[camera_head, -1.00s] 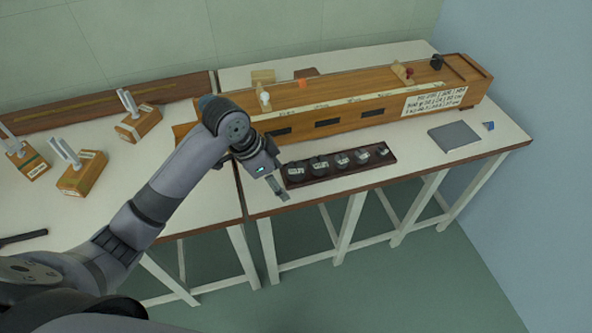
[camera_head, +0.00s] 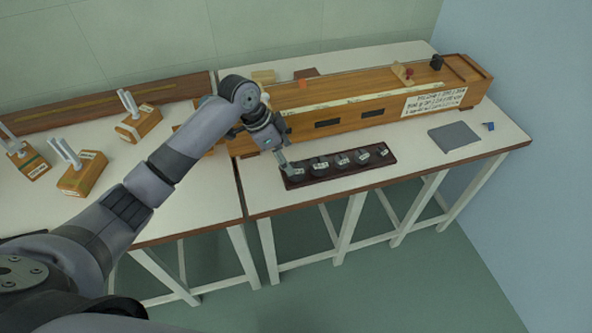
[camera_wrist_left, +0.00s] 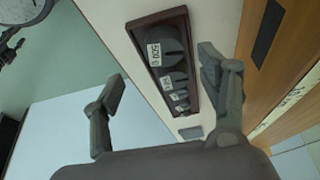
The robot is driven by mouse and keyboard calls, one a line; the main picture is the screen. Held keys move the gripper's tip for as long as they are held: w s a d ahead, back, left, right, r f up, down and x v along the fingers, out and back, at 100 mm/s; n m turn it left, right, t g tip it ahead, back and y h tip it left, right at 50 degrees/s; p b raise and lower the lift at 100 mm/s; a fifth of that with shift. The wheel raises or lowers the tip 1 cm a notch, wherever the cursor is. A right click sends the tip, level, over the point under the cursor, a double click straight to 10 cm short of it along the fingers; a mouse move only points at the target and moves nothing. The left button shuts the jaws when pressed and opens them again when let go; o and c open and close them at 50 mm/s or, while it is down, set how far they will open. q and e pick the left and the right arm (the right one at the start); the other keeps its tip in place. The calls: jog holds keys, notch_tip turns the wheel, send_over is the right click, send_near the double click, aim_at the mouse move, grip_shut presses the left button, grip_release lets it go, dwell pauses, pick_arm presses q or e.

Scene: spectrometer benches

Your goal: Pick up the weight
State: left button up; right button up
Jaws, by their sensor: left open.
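Several dark cylindrical weights with pale labels sit in a row in a dark wooden tray (camera_head: 391,152) near the front edge of the right bench. The leftmost, largest weight (camera_head: 297,174) is right by my left gripper (camera_head: 283,163), whose fingertips are at the tray's left end. In the left wrist view the gripper (camera_wrist_left: 160,90) is open with nothing between its fingers. The tray (camera_wrist_left: 146,22) appears beyond the fingers, with the weight labelled 500 (camera_wrist_left: 168,45) largest. I cannot tell whether the fingers touch a weight. My right gripper is not in view.
A long wooden box (camera_head: 360,100) with a scale stands behind the tray. A grey flat pad (camera_head: 454,137) and a small blue item (camera_head: 488,126) lie at right. Wooden blocks with upright prongs (camera_head: 83,175) stand on the left bench. Clear bench surrounds the tray's right end.

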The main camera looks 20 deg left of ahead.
aim_at(296, 167)
pick_arm(q)
jog(key=x, duration=0.6)
jog(key=shift+w+f, duration=0.2)
jog(key=shift+w, duration=0.2)
jog(key=shift+c, duration=0.6)
jog(key=shift+r, duration=0.15)
grip_shut()
